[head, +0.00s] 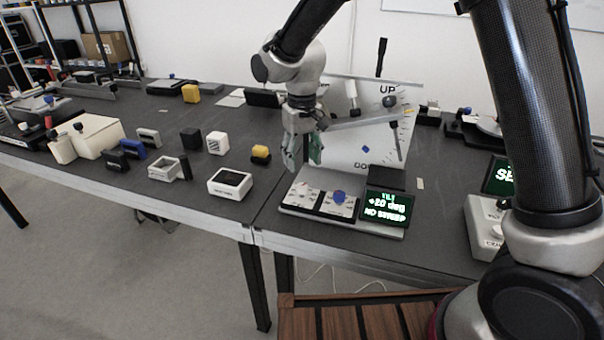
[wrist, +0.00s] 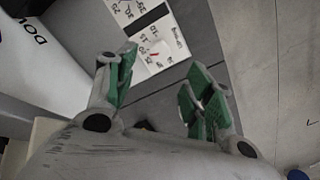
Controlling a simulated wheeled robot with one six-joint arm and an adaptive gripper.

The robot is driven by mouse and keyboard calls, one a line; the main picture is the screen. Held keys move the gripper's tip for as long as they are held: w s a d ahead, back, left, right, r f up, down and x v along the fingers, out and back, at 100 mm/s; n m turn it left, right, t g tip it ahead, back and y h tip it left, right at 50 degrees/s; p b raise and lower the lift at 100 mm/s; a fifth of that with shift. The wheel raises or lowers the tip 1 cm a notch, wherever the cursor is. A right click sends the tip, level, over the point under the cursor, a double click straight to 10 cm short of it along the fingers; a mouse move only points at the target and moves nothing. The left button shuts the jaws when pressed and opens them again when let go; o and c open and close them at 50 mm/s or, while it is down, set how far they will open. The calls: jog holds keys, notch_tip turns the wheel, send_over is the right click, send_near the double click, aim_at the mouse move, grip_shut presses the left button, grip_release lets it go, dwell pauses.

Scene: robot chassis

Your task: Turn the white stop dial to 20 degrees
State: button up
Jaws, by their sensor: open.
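The control base (head: 290,207) on the dark table carries two white dial plates side by side. The white stop dial (head: 303,188) seems to be on the left plate, hard to tell white on white. A blue dial (head: 339,197) is on the right plate. In the wrist view, a plate with numbers and a small red pointer (wrist: 154,55) lies beyond the fingertips; the knob's exact angle is too small to read. My gripper (head: 303,163) is open and empty above the left plate, its green pads apart in the wrist view (wrist: 158,72). It touches neither dial.
A green-lit screen (head: 385,207) reads tilt +20 deg, no sweep. A tall white board (head: 350,145) marked UP with a tilting arm (head: 362,121) stands behind. Several small blocks and a white box (head: 230,184) lie left. Another console stands right.

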notch_tip(320, 180, up, 3)
jog(key=shift+r, duration=0.1)
dwell(0.3)
jog(key=s+d+r+m+t, duration=0.1)
jog(key=s+d+r, duration=0.3)
jog(key=s+d, duration=0.4)
jog(key=s+d+r+m+t, duration=0.2)
jog(key=s+d+r, duration=0.3)
jog(key=d, duration=1)
jog(key=s+d+r+m+t, duration=0.1)
jog(key=s+d+r, duration=0.4)
jog(key=s+d, duration=0.6)
jog(key=shift+d+m, duration=0.25)
jog(key=shift+m, duration=0.15)
